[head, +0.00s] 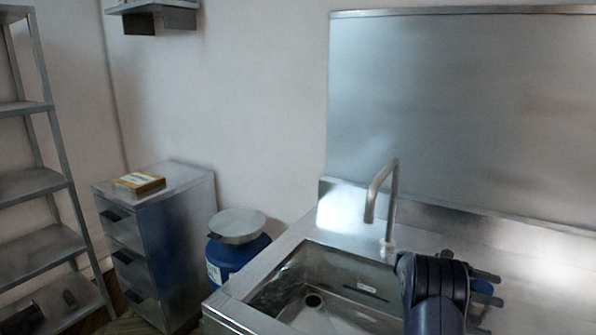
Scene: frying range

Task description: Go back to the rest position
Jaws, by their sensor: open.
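My dark arm reaches up from the bottom edge in the head view, over the right side of the sink (262,286). My gripper (488,291) is at the arm's far end, pointing right over the steel counter. Its dark fingers are apart. A small blue thing (482,287) shows by the fingers; I cannot tell what it is or whether it is touched. The arm hides part of the sink and counter.
A tall tap (391,195) stands behind the sink, close to my arm. A steel backsplash (460,110) rises behind. At left are a blue drum (235,257), a drawer cabinet (180,230) with a yellow box (138,184), and a shelf rack (35,185).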

